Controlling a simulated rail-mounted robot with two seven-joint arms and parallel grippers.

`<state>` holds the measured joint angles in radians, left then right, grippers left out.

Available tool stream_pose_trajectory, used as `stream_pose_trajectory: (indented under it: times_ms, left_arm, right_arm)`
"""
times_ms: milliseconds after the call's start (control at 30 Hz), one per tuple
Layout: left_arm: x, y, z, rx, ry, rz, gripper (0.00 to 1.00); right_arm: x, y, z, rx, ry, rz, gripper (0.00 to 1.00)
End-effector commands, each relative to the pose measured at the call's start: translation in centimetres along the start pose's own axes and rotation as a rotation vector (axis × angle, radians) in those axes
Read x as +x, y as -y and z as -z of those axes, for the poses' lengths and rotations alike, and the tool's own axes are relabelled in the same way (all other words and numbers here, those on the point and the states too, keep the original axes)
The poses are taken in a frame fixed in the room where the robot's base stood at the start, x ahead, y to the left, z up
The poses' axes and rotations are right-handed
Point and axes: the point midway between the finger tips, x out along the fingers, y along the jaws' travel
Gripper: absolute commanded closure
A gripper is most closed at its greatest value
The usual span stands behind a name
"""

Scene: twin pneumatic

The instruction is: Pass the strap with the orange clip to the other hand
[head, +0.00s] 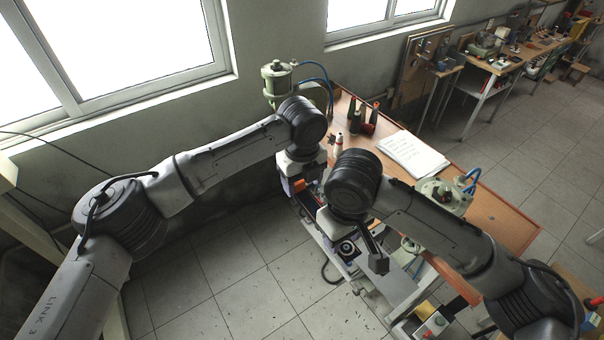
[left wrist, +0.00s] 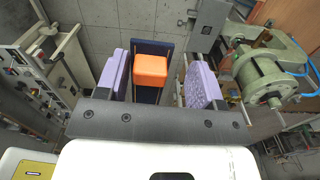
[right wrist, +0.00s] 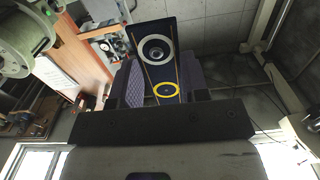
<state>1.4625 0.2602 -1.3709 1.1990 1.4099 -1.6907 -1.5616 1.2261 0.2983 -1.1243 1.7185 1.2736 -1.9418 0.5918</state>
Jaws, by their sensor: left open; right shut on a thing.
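The orange clip (left wrist: 151,70) sits on a dark blue strap (left wrist: 146,47) in the left wrist view. My left gripper (left wrist: 160,66) is open, with its purple-padded fingers on either side of the clip and a visible gap to the right finger. In the head view an orange patch shows beside the left gripper (head: 293,187). My right gripper (right wrist: 160,72) is shut on the strap, whose dark body with a pale ring (right wrist: 156,49) shows between its fingers. The clip is not visible in the right wrist view.
Another green unit (head: 277,82) stands at the far corner. The same kind of machine (left wrist: 265,72) is close right of the left gripper.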

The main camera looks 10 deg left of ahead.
Motion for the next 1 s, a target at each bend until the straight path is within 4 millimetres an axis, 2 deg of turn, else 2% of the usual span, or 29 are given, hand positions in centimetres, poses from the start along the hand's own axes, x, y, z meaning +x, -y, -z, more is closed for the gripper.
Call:
stream_pose_trajectory:
  times_ms: [300, 833, 867, 1000]
  left_arm:
    - [0.10, -0.01, -0.01, 0.000, 0.000, 0.000, 0.40]
    - [0.05, 0.08, 0.07, 0.001, 0.000, 0.003, 0.91]
    - [0.04, 0.09, 0.08, 0.001, 0.000, 0.003, 0.92]
    - [0.04, 0.10, 0.09, 0.001, 0.000, 0.003, 0.92]
  right_arm:
    - [-0.02, 0.00, 0.00, 0.000, 0.000, 0.000, 0.82]
    - [-0.04, 0.19, 0.02, -0.007, -0.001, 0.002, 0.80]
    - [-0.04, 0.20, 0.02, -0.008, -0.002, 0.003, 0.55]
    - [-0.04, 0.18, 0.03, -0.006, -0.002, 0.002, 0.42]
